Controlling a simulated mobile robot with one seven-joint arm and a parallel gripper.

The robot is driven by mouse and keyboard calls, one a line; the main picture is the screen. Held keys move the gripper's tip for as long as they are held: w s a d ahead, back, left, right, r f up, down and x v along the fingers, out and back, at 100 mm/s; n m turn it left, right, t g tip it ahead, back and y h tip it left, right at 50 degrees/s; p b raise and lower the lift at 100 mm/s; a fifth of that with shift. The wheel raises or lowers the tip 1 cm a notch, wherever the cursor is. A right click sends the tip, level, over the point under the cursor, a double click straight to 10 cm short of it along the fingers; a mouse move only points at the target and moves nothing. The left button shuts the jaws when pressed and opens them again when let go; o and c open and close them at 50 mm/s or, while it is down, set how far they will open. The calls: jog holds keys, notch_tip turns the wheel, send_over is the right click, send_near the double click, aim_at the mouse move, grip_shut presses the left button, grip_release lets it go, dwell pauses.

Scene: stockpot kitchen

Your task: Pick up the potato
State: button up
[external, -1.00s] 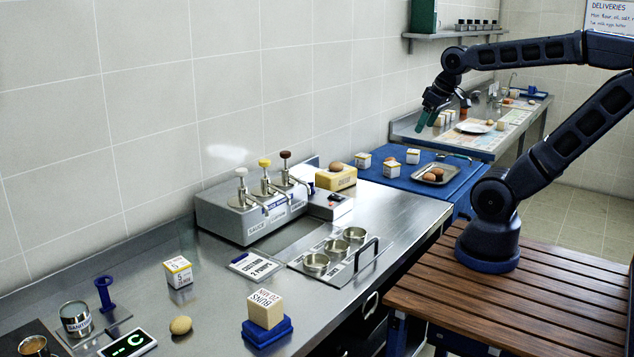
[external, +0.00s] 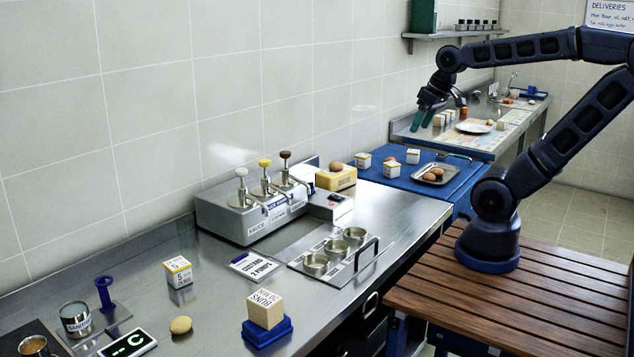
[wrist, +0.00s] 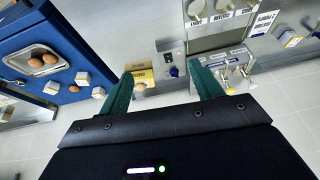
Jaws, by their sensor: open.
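A tan, rounded lump (external: 181,325) lies on the near end of the steel counter, between a white box and a digital display. It looks potato-like, but I cannot be sure. A brown rounded item (external: 335,166) sits on a yellow block (external: 345,180) beside the sauce dispenser. Both also show in the wrist view, the item (wrist: 140,88) and the block (wrist: 146,76). My gripper (external: 421,120) is open and empty, high above the far end of the blue mat. In the wrist view its green fingers (wrist: 162,85) are spread apart with nothing between them.
A metal tray (external: 453,179) with brown egg-like items stands on the blue mat (external: 405,180), near several small boxes. The sauce dispenser (external: 240,220) and metal cups (external: 335,249) fill the middle counter. A tiled wall runs behind.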

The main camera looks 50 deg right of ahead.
jog(key=w+a+f+m+g+y, duration=0.25)
jog(key=w+a, duration=0.35)
jog(key=a, duration=0.6)
jog(key=w+a+f+m+g+y, duration=0.15)
jog(key=w+a+y, duration=0.35)
jog(key=a, duration=0.7)
jog(key=w+a+f+m+g+y, duration=0.1)
jog(key=w+a+f+m+y, duration=0.15)
jog(key=w+a, duration=0.7)
jog(key=m+y, duration=0.3)
jog(key=m, duration=0.8)
send_near(181, 324)
jog(key=d, duration=0.2)
jog(key=w+d, duration=0.1)
jog(key=d, duration=0.1)
jog(key=shift+r, duration=0.4)
jog(key=shift+a+f, duration=0.35)
jog(key=shift+f, duration=0.15)
jog(key=x, duration=1)
jog(key=shift+w+a+f, duration=0.15)
jog(key=shift+f, duration=0.1)
jog(key=c, duration=1.1)
